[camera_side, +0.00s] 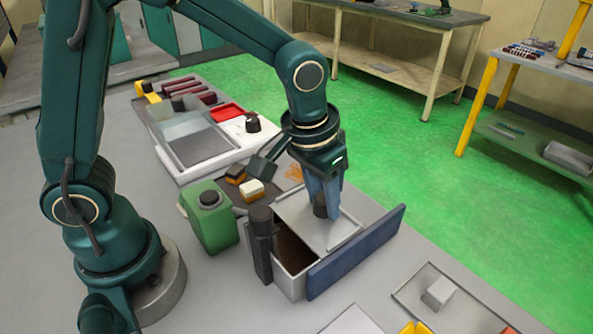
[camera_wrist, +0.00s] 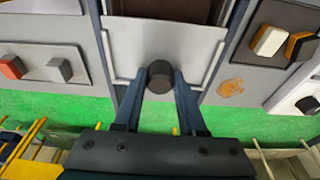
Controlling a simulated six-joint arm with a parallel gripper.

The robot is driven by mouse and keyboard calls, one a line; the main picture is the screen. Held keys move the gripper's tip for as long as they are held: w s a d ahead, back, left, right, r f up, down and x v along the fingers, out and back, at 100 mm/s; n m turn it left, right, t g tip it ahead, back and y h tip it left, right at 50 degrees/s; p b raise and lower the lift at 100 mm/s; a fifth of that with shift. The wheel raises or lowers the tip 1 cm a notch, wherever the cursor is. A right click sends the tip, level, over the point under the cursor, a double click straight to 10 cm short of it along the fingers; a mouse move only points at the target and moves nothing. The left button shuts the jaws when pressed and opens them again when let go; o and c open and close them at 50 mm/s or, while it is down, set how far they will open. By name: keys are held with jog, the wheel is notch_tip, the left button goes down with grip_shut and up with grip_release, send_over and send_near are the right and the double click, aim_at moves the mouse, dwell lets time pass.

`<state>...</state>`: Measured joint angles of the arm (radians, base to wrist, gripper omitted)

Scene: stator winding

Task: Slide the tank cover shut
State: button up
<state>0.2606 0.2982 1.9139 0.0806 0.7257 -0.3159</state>
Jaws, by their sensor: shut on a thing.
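The tank (camera_side: 290,283) is a grey box beside a blue panel (camera_side: 357,250). Its light grey cover (camera_side: 345,232) lies over the far part of the top, and the near part is open onto a dark brown inside. In the wrist view the cover (camera_wrist: 125,45) fills the upper middle, with the dark opening (camera_wrist: 165,10) at the top edge. A round black knob (camera_wrist: 160,76) stands on the cover. My gripper (camera_side: 321,205) points down and is shut on the knob; in the wrist view its two blue fingers (camera_wrist: 160,84) touch the knob's sides.
A dark cylinder post (camera_side: 261,240) stands at the tank's near left corner. A green can (camera_side: 210,222) stands left of it. Brushes or blocks (camera_side: 252,189) lie behind.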

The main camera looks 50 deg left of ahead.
aim_at(309, 220)
jog(key=shift+s+d+f, duration=0.1)
jog(key=shift+s+f, duration=0.05)
jog(key=shift+s, duration=0.7)
jog(key=shift+s+f, duration=0.1)
jog(key=shift+s, duration=0.75)
jog(key=o, duration=0.9)
jog(key=shift+c, duration=0.2)
jog(key=shift+o, duration=0.4)
jog(key=shift+r, duration=0.2)
jog(key=shift+w+v, duration=0.25)
jog(key=shift+v, duration=0.7)
jog(key=shift+w+v, duration=0.2)
jog(key=shift+v, duration=0.75)
jog(key=shift+w+v, duration=0.25)
jog(key=shift+v, duration=0.7)
jog(key=shift+r, duration=0.1)
jog(key=shift+w+a+r, duration=0.1)
jog(key=shift+a+r, duration=0.15)
jog(key=s+a+r+t, duration=0.2)
jog(key=s+a, duration=0.4)
jog(key=s, duration=0.3)
jog(key=shift+s+t, duration=0.2)
jog(key=shift+t, duration=0.4)
